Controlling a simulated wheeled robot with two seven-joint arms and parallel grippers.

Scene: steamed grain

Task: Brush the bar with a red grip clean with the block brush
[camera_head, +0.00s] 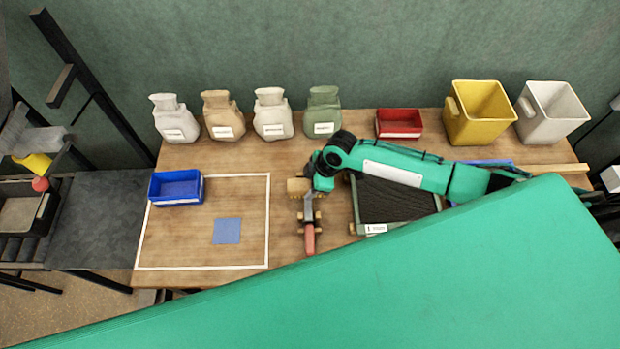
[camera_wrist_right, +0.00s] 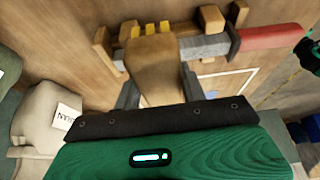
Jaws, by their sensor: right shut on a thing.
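The block brush (camera_head: 297,187) is a pale wooden block with yellow bristles. My right gripper (camera_head: 311,186) is shut on it at the far end of the bar. In the right wrist view the brush (camera_wrist_right: 154,66) sits between the two dark fingers of the gripper (camera_wrist_right: 159,90), bristles pointing away from the palm. The bar (camera_head: 309,209) is grey with a red grip (camera_head: 310,241) at its near end, and lies across wooden rests. The wrist view shows the bar (camera_wrist_right: 204,46) beside the brush; I cannot tell whether the bristles touch it. My left gripper is out of view.
A dark tray (camera_head: 390,200) lies under my right arm. A blue bin (camera_head: 176,188) and a blue square (camera_head: 227,231) lie left, by a white outline. Several sacks, a red bin (camera_head: 399,123), and yellow (camera_head: 478,112) and white (camera_head: 551,112) tubs line the back.

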